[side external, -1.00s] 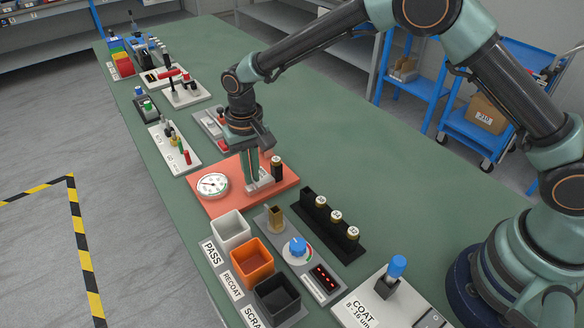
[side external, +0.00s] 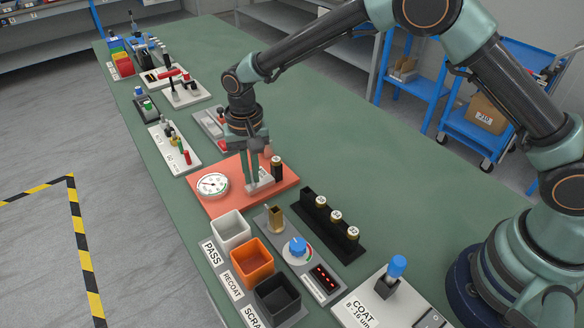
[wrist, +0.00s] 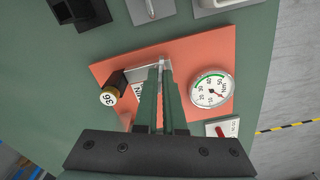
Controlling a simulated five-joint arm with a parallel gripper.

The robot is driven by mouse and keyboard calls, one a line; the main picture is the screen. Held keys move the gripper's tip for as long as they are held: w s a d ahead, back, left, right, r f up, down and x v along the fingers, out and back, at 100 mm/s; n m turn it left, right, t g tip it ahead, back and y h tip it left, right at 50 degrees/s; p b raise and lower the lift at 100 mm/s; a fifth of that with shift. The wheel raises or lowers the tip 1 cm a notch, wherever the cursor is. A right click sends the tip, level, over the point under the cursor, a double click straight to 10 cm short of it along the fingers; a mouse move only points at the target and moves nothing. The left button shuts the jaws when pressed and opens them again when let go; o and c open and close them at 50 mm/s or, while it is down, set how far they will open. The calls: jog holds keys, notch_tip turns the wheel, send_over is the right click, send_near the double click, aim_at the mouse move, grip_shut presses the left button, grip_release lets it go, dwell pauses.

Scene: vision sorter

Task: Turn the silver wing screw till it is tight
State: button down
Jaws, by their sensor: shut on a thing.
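In the wrist view my gripper (wrist: 161,72) is shut on the silver wing screw (wrist: 163,62), of which only a small silver bit shows between and past the fingertips. The fingers hide the rest. The dial gauge (wrist: 211,91) has a green arc and a red needle. The cylinder (wrist: 110,92), marked 36, lies left of the fingers.
White, orange and black bins (side external: 252,258) stand in front of the plate. A black rack (side external: 330,226) with several cylinders and a grey panel with a blue knob (side external: 297,247) are close by.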

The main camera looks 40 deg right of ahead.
aim_at(252, 177)
jog(key=c, duration=1)
grip_release()
notch_tip(252, 177, up, 12)
